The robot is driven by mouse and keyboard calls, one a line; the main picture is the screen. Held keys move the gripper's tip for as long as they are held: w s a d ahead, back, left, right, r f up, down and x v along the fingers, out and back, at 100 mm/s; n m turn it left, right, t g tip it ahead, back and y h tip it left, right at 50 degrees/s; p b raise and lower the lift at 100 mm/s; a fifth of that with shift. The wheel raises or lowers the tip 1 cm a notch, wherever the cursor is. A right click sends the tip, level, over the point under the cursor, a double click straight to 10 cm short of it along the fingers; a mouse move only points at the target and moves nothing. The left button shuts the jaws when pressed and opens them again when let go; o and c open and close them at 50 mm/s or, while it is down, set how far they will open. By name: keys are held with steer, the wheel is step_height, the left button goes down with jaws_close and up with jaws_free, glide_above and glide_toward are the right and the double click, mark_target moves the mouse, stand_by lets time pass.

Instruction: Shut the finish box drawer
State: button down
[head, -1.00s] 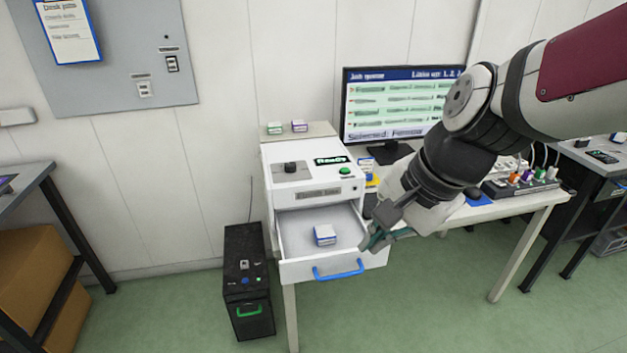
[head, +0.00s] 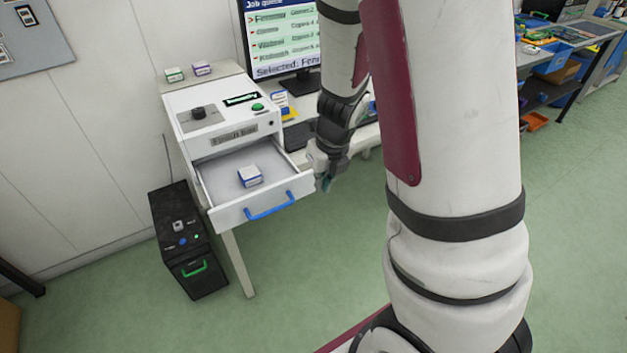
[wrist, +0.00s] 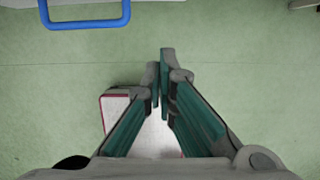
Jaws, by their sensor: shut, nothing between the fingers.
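The finish box (head: 215,118) is a white unit on the desk with a dark knob and a green button on top. Its drawer (head: 228,216) is pulled out, with a blue handle (head: 270,205) on the front. The handle also shows at the top left of the wrist view (wrist: 88,22). A small white and blue box (head: 250,176) lies inside the drawer. My gripper (head: 324,184) is just right of the drawer front's right end, apart from the handle. In the wrist view its green fingers (wrist: 163,75) are closed together with nothing between them.
A black bin (head: 186,238) with a green handle stands on the floor left of the desk. A monitor (head: 281,38) and keyboard (head: 299,135) are on the desk behind. Floor in front of the drawer is clear.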

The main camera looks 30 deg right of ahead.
steer(key=shift+w+f+b, duration=0.8)
steer(key=shift+w+f, duration=0.2)
steer(key=shift+f, duration=0.4)
steer(key=shift+w+f+b, duration=0.75)
steer(key=shift+w+f, duration=0.3)
steer(key=shift+f, duration=0.35)
steer(key=shift+w+f+b, duration=0.8)
steer(key=shift+w+f, duration=0.2)
steer(key=shift+f, duration=0.4)
steer(key=shift+w+p, duration=0.3)
steer(key=shift+w, duration=0.2)
steer(key=p, duration=0.1)
glide_toward(275, 157)
steer(key=x, duration=0.2)
steer(key=s+x, duration=0.1)
steer(key=x, duration=0.2)
steer(key=shift+f, duration=0.25)
steer(key=shift+w+r, duration=0.2)
steer(key=shift+w, duration=0.25)
